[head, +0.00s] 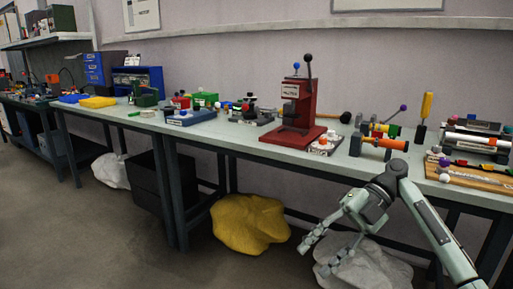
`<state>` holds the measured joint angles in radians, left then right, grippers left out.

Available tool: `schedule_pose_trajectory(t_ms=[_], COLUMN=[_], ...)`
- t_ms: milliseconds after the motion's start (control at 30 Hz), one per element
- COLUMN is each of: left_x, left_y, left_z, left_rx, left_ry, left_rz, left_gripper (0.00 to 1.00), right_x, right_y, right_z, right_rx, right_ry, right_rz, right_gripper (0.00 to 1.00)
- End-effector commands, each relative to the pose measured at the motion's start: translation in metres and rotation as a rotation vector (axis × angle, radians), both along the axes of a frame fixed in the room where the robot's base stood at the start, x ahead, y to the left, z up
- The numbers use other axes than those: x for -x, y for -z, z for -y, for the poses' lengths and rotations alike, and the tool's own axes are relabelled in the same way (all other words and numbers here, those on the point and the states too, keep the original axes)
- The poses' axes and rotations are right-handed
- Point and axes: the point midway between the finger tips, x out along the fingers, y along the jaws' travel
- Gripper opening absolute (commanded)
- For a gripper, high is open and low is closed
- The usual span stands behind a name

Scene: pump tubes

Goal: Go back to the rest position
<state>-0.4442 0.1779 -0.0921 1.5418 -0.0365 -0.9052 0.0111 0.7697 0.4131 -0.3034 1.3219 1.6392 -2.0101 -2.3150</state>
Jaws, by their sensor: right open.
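My right gripper (318,254) shows in the head view at the lower right. Its arm comes in from the bottom right corner and reaches down in front of the workbench's (225,132) front edge. The two fingers are spread apart with nothing between them. They point down and to the left, below the level of the bench top, in front of a whitish bag on the floor. My left gripper is outside the view.
A red press (298,112) stands on the bench, with tubes and tools at its right. A yellow bag (248,224) and the whitish bag (375,268) lie under the bench. Blue drawers (105,68) stand at the back left. The floor (100,240) at the lower left is clear.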

Motion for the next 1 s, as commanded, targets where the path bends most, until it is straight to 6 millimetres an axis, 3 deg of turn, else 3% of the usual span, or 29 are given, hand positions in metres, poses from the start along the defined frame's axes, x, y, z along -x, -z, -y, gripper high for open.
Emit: schedule_pose_trajectory(t_ms=[267,467,667,767,833,1000], left_x=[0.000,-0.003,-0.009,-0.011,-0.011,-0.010], left_y=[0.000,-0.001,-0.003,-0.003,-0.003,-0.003], left_z=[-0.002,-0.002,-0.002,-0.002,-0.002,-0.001], left_rx=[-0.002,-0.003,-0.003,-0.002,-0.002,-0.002], left_ry=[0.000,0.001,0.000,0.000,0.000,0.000], left_rz=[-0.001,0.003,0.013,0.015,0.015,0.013], left_gripper=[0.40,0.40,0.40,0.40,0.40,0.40], right_x=[0.033,-0.018,-0.073,-0.109,-0.137,-0.193], right_y=[0.051,0.084,0.122,0.140,0.149,0.141], right_z=[0.006,0.014,0.044,0.075,0.106,0.188], right_rx=[-0.175,0.073,0.269,0.332,0.340,0.162], right_ry=[0.107,0.475,0.944,1.268,1.541,2.132], right_rz=[-0.131,-0.281,-0.419,-0.480,-0.510,-0.508], right_gripper=[0.46,0.46,0.46,0.46,0.46,0.46])
